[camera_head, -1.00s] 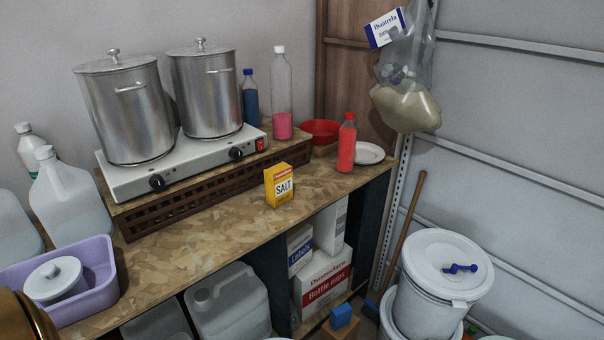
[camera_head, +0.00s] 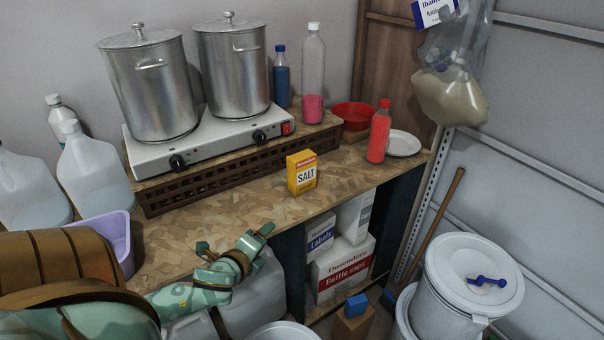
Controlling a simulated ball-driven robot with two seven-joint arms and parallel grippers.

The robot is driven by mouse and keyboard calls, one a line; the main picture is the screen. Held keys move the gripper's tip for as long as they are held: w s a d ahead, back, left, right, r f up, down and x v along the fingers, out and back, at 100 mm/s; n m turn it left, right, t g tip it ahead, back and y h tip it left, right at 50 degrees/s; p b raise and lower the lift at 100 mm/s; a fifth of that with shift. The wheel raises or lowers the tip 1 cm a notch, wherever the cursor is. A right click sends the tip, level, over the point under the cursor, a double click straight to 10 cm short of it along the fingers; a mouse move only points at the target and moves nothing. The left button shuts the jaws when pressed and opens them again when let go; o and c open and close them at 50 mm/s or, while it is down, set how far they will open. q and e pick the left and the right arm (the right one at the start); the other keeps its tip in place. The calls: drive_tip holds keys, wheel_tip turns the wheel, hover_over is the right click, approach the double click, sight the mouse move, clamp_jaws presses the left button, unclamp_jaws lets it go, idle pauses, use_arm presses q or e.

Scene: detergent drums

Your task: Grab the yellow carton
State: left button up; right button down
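The yellow salt carton (camera_head: 302,173) stands upright on the wooden worktop (camera_head: 230,212), near its front edge and in front of the hotplate stand. Its "SALT" label faces me. My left gripper (camera_head: 235,240) reaches in from the lower left, in front of the worktop's front edge. Its two fingers are spread apart with nothing between them. In the picture it is below and left of the carton, clear of it. My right gripper is not in view.
A hotplate (camera_head: 210,140) with two steel pots stands behind the carton. A red bottle (camera_head: 379,132), a red bowl (camera_head: 352,115) and a white plate (camera_head: 403,144) are to its right. A lilac tub (camera_head: 117,242) is at the left, partly behind my arm. The worktop around the carton is clear.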

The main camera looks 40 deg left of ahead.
use_arm(q)
wheel_tip(320, 180, up, 3)
drive_tip(key=w+m+t, duration=0.1)
drive_tip(key=m, duration=0.1)
drive_tip(key=m+h+b, duration=0.8)
drive_tip(key=m, duration=1.1)
approach(302, 159)
drive_tip(key=w+f, duration=0.1)
drive_tip(key=w+a+f, duration=0.1)
drive_tip(key=w, duration=0.1)
drive_tip(key=shift+f, duration=0.35)
drive_tip(key=shift+g, duration=0.3)
drive_tip(key=shift+r+b+x, duration=0.2)
drive_tip(key=shift+r+x, duration=0.05)
drive_tip(key=shift+x, duration=1.85)
drive_tip(key=shift+r+b+x, duration=0.15)
drive_tip(key=shift+r+x, duration=0.05)
drive_tip(key=shift+x, duration=1.85)
drive_tip(key=shift+w, duration=0.1)
drive_tip(key=c, duration=1.3)
drive_tip(key=shift+o, duration=0.2)
drive_tip(key=shift+r, duration=0.15)
